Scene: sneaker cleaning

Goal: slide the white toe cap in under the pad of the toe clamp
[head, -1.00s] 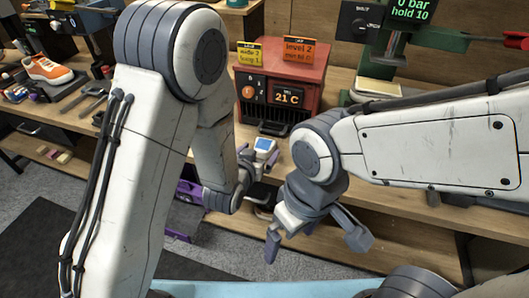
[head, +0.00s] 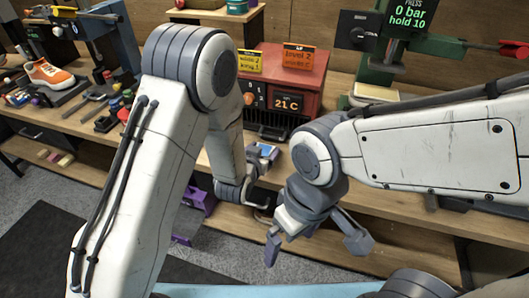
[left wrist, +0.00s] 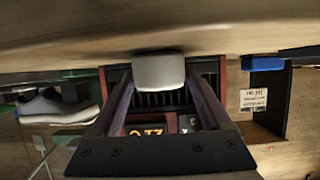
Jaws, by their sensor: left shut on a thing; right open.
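My left gripper (head: 259,168) is shut on a pale, rounded block, which I take for the white toe cap (left wrist: 158,70). In the left wrist view it sits between the two dark fingertips (left wrist: 158,92), in front of the red heater's vents. My right gripper (head: 313,243) is open and empty, lower and to the right, before the bench front.
The red heater (head: 312,75) with a lit display stands at the bench back. A green press (head: 386,62) stands to its right. An orange sneaker (head: 48,72) and several tools lie on the left. A white shoe (left wrist: 58,107) shows in the left wrist view.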

